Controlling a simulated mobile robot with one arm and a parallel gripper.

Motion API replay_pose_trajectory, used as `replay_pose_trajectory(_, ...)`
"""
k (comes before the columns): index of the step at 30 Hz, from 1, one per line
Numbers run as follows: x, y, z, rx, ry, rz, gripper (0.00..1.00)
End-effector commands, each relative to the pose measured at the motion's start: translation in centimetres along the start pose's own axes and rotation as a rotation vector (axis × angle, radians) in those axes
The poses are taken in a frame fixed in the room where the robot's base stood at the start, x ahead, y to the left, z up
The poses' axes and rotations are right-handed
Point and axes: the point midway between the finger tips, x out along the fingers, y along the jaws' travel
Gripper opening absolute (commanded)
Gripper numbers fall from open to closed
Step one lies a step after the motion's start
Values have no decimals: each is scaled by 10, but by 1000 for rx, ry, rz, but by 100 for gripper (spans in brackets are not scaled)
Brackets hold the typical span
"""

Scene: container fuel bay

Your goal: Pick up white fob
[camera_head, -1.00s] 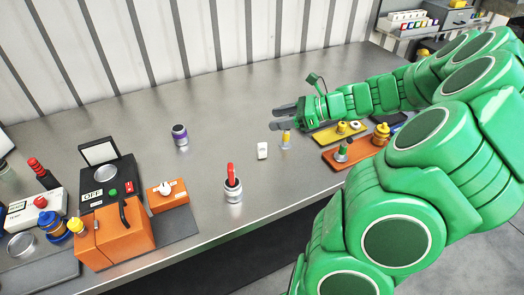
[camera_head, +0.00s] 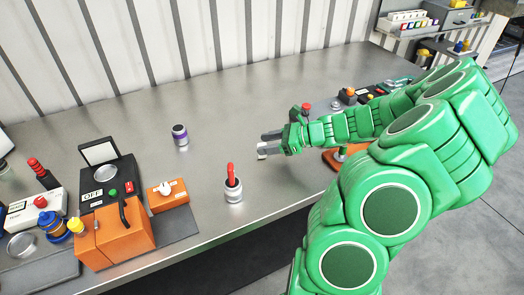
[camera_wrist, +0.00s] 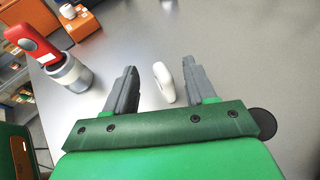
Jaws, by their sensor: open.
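The white fob (camera_wrist: 164,82) lies on the grey metal bench. In the wrist view it shows between the two grey fingers of my gripper (camera_wrist: 158,80), closer to the right finger. The fingers are apart, and I cannot tell whether either one touches the fob. In the head view my gripper (camera_head: 268,144) is low over the bench, and a small white part of the fob (camera_head: 262,153) shows at its fingers. The rest of the fob is hidden there by the gripper.
A grey cup with a red-handled tool (camera_head: 233,190) stands close by, toward the bench's front edge. A purple-banded jar (camera_head: 180,136) stands farther back. An orange box (camera_head: 115,235) and black device (camera_head: 108,185) are at the left. Bare bench lies between.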

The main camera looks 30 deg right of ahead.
Motion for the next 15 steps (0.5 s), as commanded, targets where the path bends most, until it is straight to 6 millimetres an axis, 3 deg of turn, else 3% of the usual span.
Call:
replay_pose_trajectory(9, 36, 0, -1, -1, -2, 2, 55)
replay_pose_trajectory(15, 41, -1, -2, -1, 0, -1, 55)
